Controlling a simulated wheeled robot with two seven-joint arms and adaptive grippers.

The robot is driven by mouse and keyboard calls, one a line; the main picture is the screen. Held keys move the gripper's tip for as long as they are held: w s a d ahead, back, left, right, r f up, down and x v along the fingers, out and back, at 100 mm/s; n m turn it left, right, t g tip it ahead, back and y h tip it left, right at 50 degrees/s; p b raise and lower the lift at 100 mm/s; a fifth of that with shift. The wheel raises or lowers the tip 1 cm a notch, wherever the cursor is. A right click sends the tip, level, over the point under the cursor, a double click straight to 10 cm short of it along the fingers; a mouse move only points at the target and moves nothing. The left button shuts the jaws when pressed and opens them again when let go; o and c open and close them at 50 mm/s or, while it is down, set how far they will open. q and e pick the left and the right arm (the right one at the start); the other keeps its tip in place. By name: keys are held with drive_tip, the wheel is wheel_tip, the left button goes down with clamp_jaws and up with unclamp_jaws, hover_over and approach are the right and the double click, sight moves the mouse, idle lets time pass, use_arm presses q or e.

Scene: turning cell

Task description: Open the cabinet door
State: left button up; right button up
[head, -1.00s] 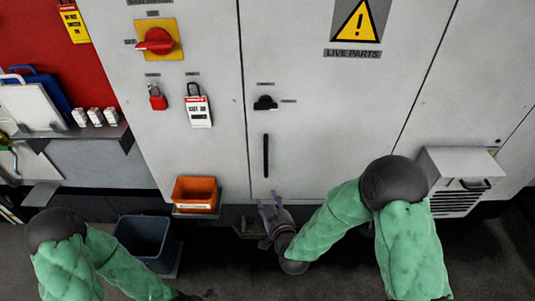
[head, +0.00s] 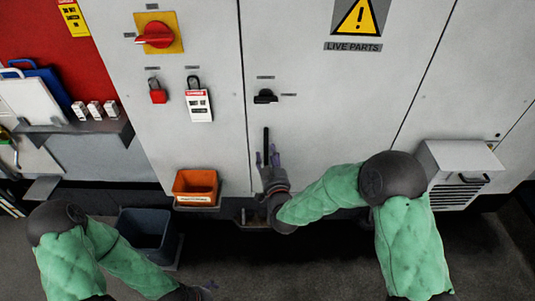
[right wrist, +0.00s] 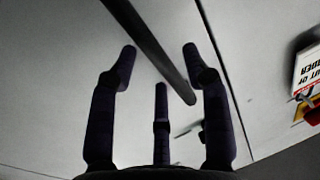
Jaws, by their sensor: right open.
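The cabinet door (head: 320,120) is light grey and stands shut, with thin seams along its edges. A dark vertical bar handle (head: 266,140) is on its lower left part, below a small black latch (head: 264,97). My right gripper (head: 267,157) is open at the handle's lower end, which its fingers partly hide. In the right wrist view the handle (right wrist: 150,48) runs diagonally across the space between the spread fingers (right wrist: 160,62); whether they touch it I cannot tell. My left gripper (head: 207,288) is low at the left, small and dark; its jaws are unclear.
A red rotary switch (head: 156,34), a red padlock (head: 158,96) and a white tag (head: 199,105) are on the panel left of the door. An orange bin (head: 195,186) and a grey bin (head: 147,235) stand below. A vented box (head: 460,175) juts out at right.

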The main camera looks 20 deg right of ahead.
drive_tip(key=shift+w, duration=1.05)
clamp_jaws()
drive_tip(key=shift+s, duration=0.15)
